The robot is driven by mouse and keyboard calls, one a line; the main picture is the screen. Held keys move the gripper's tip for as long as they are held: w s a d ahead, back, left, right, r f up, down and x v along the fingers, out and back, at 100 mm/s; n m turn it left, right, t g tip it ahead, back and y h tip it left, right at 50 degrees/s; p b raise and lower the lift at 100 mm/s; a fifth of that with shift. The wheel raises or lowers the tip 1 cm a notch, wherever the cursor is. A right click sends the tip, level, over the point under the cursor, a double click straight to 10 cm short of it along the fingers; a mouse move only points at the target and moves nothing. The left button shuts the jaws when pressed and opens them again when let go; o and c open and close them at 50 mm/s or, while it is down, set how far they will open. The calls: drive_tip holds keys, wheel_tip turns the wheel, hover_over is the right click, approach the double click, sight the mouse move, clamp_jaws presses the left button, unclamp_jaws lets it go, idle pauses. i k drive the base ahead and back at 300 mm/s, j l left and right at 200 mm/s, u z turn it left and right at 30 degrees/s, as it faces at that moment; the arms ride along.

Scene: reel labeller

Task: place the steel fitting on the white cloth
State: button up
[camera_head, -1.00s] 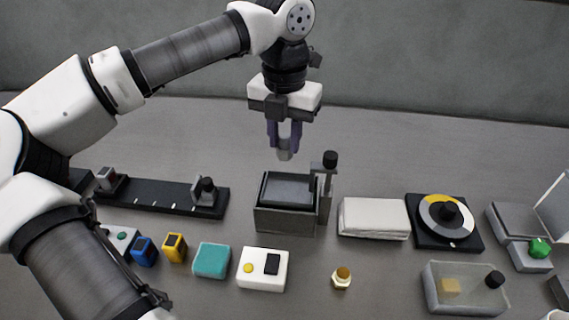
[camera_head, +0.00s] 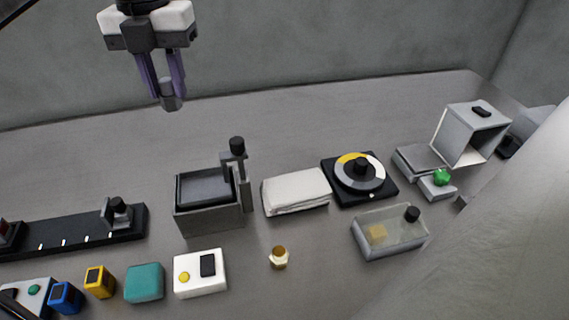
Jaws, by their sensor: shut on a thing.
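My gripper (camera_head: 168,92) is shut on the steel fitting (camera_head: 171,99), a small grey piece held upright between the purple fingers. It hangs in the air at the upper left, touching nothing below. The fingers hide the fitting's upper part. The white cloth (camera_head: 297,191) lies folded flat on the table, right of the open grey box and left of the black dial. Its top is bare. My gripper is well to the left of and above the cloth.
A grey box with a black-knobbed post (camera_head: 237,165) stands just left of the cloth. A black dial unit (camera_head: 338,190) is close on its right. A brass fitting (camera_head: 278,259) and a clear-lidded box (camera_head: 389,235) lie in front. A large pale surface fills the lower right.

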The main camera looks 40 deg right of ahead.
sight(295, 186)
drive_tip(key=i+j+z, duration=0.15)
drive_tip(key=j, duration=0.5)
drive_tip(key=z, duration=1.2)
drive_tip(key=k+l, duration=0.05)
